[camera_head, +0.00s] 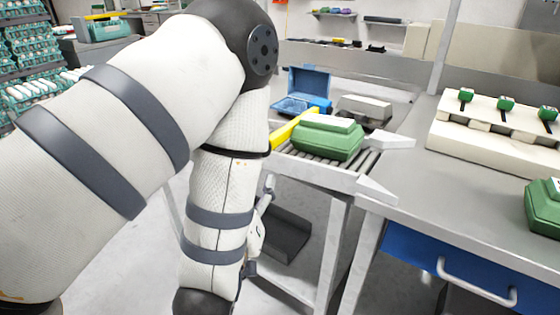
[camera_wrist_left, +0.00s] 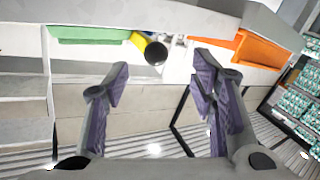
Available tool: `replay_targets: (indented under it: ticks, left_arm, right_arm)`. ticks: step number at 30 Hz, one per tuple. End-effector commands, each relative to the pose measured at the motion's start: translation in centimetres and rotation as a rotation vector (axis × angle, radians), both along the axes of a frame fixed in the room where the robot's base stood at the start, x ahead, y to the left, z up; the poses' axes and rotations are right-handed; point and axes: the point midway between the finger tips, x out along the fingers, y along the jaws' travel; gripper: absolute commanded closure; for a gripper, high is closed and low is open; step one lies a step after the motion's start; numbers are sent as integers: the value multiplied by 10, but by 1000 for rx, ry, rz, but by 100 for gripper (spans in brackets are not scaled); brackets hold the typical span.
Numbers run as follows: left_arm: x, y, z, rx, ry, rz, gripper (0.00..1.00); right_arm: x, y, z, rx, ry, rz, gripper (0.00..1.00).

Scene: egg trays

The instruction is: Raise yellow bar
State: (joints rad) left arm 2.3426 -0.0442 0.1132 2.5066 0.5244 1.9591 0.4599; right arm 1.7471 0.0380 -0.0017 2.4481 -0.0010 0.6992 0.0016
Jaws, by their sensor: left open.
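The yellow bar (camera_head: 293,129) lies slanted at the left side of the roller conveyor, beside a green egg carton (camera_head: 327,140); my left arm hides part of its surroundings. In the left wrist view, a yellow bar with a dark round end (camera_wrist_left: 152,49) points toward the camera, between and beyond the fingertips. My left gripper (camera_wrist_left: 160,80) is open and empty, with its purple-padded fingers on either side below the bar's end, not touching it. In the head view I cannot make out the left fingers. My right gripper is not in view.
A blue open box (camera_head: 308,82) stands behind the carton. The grey worktable (camera_head: 440,190) is at the right, with a cream rack (camera_head: 500,147). In the wrist view, green (camera_wrist_left: 90,34) and orange (camera_wrist_left: 258,50) parts flank the bar.

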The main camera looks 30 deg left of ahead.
Motion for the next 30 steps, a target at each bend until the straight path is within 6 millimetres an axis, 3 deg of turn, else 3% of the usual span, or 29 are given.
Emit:
replay_targets:
  ticks: [3, 7, 18, 23, 30]
  left_arm:
    - [3, 0, 14, 7, -62, 5, 49]
    - [18, 7, 14, 7, -72, 10, 49]
    - [98, 40, 18, 10, -72, 6, 49]
    - [113, 46, 17, 9, -69, 5, 49]
    - [114, 46, 17, 9, -69, 5, 49]
  right_arm:
    - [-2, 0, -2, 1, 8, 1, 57]
    - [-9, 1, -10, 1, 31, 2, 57]
    - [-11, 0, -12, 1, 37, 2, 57]
    - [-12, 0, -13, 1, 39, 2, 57]
    - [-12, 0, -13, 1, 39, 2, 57]
